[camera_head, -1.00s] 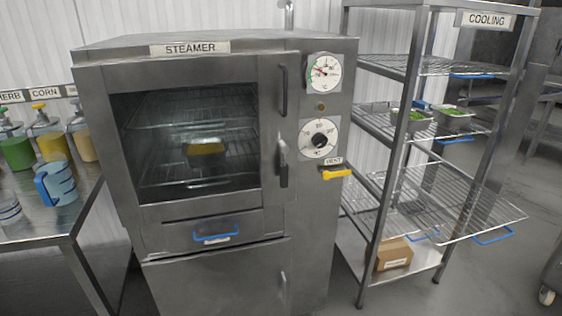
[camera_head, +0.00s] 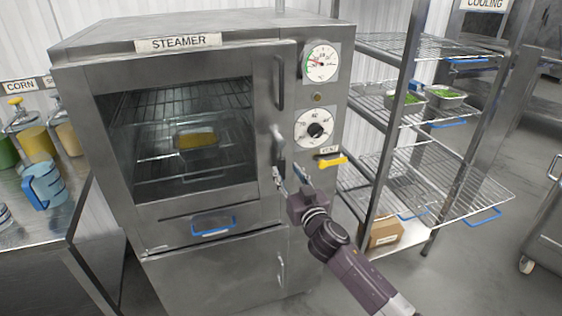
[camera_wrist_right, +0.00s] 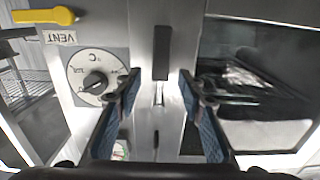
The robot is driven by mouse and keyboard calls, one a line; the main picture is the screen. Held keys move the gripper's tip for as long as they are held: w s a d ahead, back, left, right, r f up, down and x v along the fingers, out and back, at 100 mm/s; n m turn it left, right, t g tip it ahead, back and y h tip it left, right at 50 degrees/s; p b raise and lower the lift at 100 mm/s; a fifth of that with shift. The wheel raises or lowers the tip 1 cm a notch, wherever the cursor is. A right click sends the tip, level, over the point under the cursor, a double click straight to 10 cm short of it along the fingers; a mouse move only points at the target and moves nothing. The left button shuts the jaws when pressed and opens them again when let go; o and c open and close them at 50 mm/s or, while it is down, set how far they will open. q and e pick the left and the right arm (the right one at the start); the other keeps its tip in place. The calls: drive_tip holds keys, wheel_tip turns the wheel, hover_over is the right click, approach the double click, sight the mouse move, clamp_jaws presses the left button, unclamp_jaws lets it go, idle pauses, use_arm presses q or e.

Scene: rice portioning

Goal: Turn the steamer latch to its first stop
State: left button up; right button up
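The steamer (camera_head: 185,205) fills the left and middle of the head view with its glass door shut. Its latch (camera_head: 278,146) is a grey lever on the door's right edge, standing roughly upright. My right gripper (camera_head: 289,178) is open, just below and in front of the latch. In the right wrist view, the dark latch lever (camera_wrist_right: 162,52) lies between and beyond the two spread fingertips of the right gripper (camera_wrist_right: 160,88). The fingers seem apart from it. My left gripper is not in view.
The yellow vent handle (camera_head: 332,161) juts out right of the latch, below the temperature dial (camera_head: 314,128). A pan with yellow food (camera_head: 196,139) sits inside. The cooling rack (camera_head: 405,125) stands right; a bottle table (camera_head: 60,225) stands left.

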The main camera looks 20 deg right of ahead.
sight(282, 165)
drive_tip(key=shift+w+a, duration=0.15)
drive_tip(key=shift+w, duration=2.7)
clamp_jaws()
